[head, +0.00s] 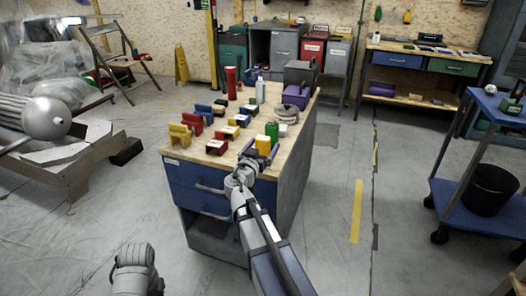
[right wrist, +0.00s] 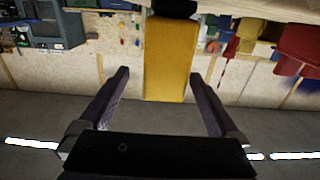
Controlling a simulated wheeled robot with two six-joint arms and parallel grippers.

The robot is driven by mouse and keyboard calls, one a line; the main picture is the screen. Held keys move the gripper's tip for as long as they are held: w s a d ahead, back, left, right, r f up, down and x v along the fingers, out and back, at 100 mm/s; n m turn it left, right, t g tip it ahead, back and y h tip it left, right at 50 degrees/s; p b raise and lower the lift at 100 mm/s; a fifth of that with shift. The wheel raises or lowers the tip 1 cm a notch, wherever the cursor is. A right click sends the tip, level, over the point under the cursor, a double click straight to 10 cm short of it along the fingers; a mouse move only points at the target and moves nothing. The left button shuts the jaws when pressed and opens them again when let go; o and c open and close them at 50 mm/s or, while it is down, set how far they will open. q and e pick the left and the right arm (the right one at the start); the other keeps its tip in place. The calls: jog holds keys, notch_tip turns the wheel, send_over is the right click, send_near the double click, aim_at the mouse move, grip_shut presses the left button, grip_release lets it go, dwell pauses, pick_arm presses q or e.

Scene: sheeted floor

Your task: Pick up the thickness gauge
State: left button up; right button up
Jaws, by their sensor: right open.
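A yellow block-shaped thing with a black end, which I take to be the thickness gauge (right wrist: 170,55), stands upright in the right wrist view, where the picture is upside down. In the head view it is the yellow thing (head: 262,143) near the front right of the wooden-topped workbench (head: 186,151). My right gripper (head: 259,154) is open and empty at the bench's front edge. In the right wrist view its two purple fingers (right wrist: 159,78) lie to either side of the yellow thing's line, apart from it.
A green block (head: 272,131) stands just behind the yellow thing. Several red, yellow and blue holders (head: 180,136) crowd the bench's left side. A red cylinder (head: 231,82), a white bottle (head: 260,91) and a grey box (head: 299,73) stand farther back. A blue cart (head: 505,112) is at right.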

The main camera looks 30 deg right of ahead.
jog(key=x, duration=0.4)
jog(key=shift+w+f, duration=0.2)
jog(key=shift+w, duration=0.2)
grip_shut()
dwell(0.4)
